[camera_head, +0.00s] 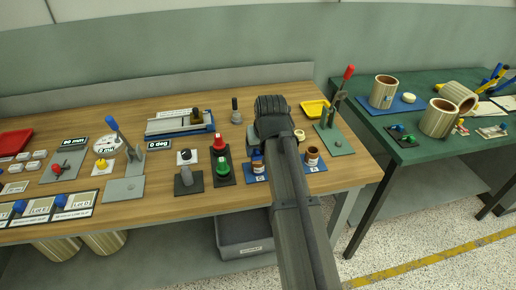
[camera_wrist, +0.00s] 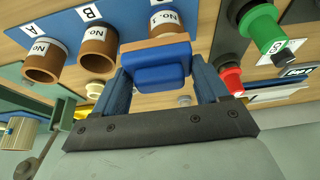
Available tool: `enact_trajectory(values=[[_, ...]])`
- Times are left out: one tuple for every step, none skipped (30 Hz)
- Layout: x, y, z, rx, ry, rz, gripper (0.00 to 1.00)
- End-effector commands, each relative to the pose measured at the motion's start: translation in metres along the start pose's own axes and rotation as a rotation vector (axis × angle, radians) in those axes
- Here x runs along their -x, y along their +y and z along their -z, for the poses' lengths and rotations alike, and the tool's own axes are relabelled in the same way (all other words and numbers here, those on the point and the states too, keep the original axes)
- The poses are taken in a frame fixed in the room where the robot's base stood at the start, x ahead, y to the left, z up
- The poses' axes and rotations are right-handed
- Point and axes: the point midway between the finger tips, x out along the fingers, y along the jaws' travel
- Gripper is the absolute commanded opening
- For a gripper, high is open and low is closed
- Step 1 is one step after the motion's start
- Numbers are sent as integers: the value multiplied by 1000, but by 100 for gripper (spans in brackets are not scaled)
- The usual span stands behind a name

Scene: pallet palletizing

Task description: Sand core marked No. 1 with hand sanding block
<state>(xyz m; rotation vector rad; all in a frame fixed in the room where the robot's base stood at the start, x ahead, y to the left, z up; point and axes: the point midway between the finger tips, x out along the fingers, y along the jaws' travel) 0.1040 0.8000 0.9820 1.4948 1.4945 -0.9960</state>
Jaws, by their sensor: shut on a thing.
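My gripper (camera_wrist: 158,72) is shut on a blue hand sanding block (camera_wrist: 158,62) with a tan layer along one edge. Three brown hollow cores with white "No." labels are in the wrist view: one by mark A (camera_wrist: 42,62), one by mark B (camera_wrist: 97,50), and one just beyond the block (camera_wrist: 168,22). Their numbers are not clearly readable to me. They are on a blue board (camera_wrist: 75,27). In the head view my arm hides the middle of this board; one core (camera_head: 257,161) shows left of the arm, another (camera_head: 312,155) right. Contact between block and core cannot be told.
Green (camera_head: 222,167) and red (camera_head: 219,143) knobbed pieces stand left of the cores. A yellow tray (camera_head: 315,108) and red-handled toggle clamp (camera_head: 334,112) stand at the right. A blue-handled clamp (camera_head: 124,155) is farther left. A green table (camera_head: 400,151) holds large cylinders.

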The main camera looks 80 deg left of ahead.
Motion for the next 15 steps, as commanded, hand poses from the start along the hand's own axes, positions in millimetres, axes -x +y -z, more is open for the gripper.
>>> enact_trajectory(values=[[-1,1,-1,1,-4,-3,40],[-1,0,-1,1,-4,-3,40],[-1,-2,-1,1,-4,-3,40],[-1,-3,-1,1,-4,-2,40],[-1,-5,-1,1,-4,-2,40],[-1,-7,-1,1,-4,-2,40],[-1,-10,-1,1,-4,-1,40],[0,-12,-1,1,-4,-1,40],[0,-15,-1,1,-4,0,40],[0,-18,-1,2,-4,0,40],[0,-20,-1,2,-4,0,40],[0,-22,-1,2,-4,0,40],[0,-24,-1,2,-4,0,40],[1,-25,-1,1,-4,0,40],[1,-27,-1,1,-4,0,40]])
